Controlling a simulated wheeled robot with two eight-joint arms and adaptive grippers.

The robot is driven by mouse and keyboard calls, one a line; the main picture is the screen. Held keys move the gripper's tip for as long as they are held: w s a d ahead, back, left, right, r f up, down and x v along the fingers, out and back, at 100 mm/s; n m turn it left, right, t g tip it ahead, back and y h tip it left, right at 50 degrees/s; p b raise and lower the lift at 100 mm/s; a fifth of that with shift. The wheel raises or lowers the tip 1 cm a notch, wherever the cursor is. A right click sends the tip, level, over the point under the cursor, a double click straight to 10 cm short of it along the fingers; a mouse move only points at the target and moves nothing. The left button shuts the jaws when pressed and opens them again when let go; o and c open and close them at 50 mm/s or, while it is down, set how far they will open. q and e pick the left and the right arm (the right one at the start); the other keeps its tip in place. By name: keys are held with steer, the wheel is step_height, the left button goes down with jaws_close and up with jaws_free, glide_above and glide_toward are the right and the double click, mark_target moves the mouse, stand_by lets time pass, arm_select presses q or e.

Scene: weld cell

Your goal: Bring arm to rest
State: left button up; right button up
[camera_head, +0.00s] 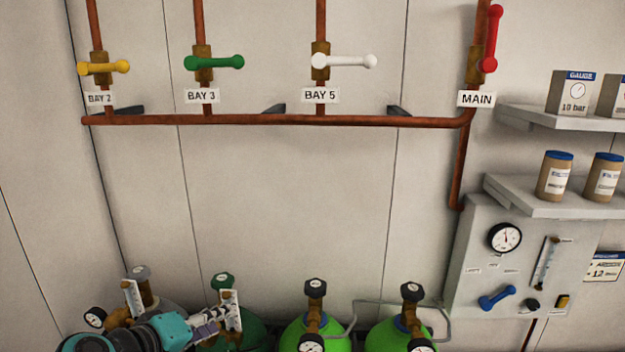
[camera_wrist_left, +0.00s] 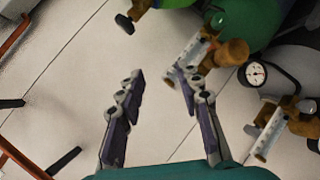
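My left arm comes in at the lower left of the head view, with its teal wrist low in front of the gas cylinders. My left gripper (camera_head: 225,318) points right there, close to the dark green cylinder's flowmeter; I cannot tell whether they touch. In the left wrist view the left gripper's fingers (camera_wrist_left: 160,85) are spread apart with only wall between them. One fingertip overlaps a flowmeter tube (camera_wrist_left: 190,55) in that picture. My right gripper is in neither view.
Two bright green cylinders (camera_head: 310,330) stand to the right of the gripper. Copper pipe (camera_head: 270,120) with valve levers runs along the wall above. A gauge panel (camera_head: 470,250) and shelves (camera_head: 560,208) are at right. The middle wall area is clear.

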arm_select(q)
steer(key=s+f+m+g+y+b, duration=0.1)
steer(key=s+f+m+b, duration=0.1)
steer(key=f, duration=0.9)
steer(key=s+f+m+g+y+b, duration=0.1)
steer(key=s+f+b, duration=0.4)
steer(key=f, duration=0.6)
steer(key=s+f+m+g+y+b, duration=0.2)
steer(key=s+f+m+y+b, duration=0.1)
steer(key=f, duration=0.8)
steer(key=s+b, duration=0.1)
steer(key=b, duration=0.1)
steer(key=shift+s+d+f+m+b, duration=0.2)
steer(key=shift+d+f+m+b, duration=0.1)
steer(key=shift+d+m+b, duration=0.1)
